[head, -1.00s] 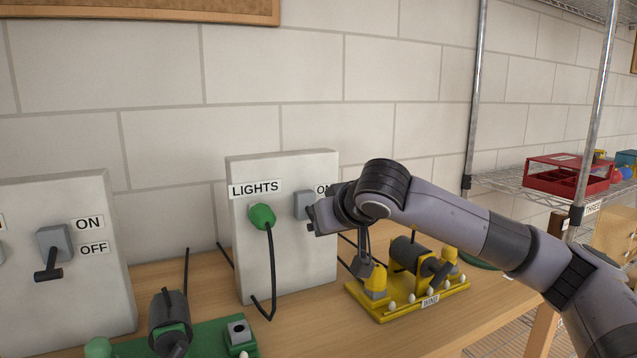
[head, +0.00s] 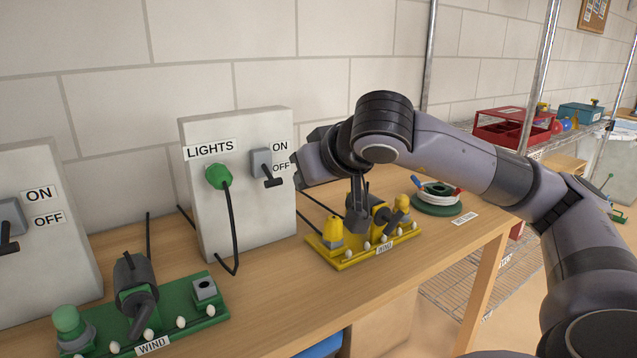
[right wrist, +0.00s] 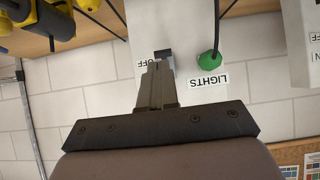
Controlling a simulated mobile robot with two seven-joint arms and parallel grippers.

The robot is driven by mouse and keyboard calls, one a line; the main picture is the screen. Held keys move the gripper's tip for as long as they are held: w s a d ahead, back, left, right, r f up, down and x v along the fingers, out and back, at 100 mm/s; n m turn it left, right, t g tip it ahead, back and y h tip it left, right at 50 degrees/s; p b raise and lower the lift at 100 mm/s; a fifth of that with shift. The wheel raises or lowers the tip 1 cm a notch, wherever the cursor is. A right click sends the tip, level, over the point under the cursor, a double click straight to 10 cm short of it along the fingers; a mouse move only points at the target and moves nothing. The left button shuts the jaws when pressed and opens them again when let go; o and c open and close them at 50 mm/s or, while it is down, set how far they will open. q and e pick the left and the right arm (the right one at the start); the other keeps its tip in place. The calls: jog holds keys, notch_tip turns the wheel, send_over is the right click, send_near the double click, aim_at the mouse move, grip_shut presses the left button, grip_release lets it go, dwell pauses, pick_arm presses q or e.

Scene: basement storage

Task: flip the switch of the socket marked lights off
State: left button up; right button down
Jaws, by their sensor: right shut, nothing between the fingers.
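The white LIGHTS panel (head: 240,225) stands upright on the bench against the wall, with a green plug (head: 218,177) in its socket. Right of the plug is a grey switch box (head: 261,160) with a black lever (head: 274,182), tilted down beside the OFF label. My right gripper (head: 296,172) is just right of the lever, its fingertips barely visible from the head. The right wrist view shows the panel upside down. There my fingers (right wrist: 155,85) are shut and empty, with the dark lever (right wrist: 163,53) just beyond their tips. My left gripper is out of view.
A yellow WIND device (head: 350,260) stands on the bench below my right arm. A green WIND device (head: 175,315) is at the front left. Another ON/OFF panel (head: 60,270) stands at the left edge. Wire shelves with a red box (head: 510,128) are at the right.

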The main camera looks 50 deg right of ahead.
jog(key=s, duration=0.3)
jog(key=shift+s+a+r, duration=0.1)
jog(key=shift+a+r, duration=0.1)
jog(key=shift+a, duration=0.15)
dwell(0.3)
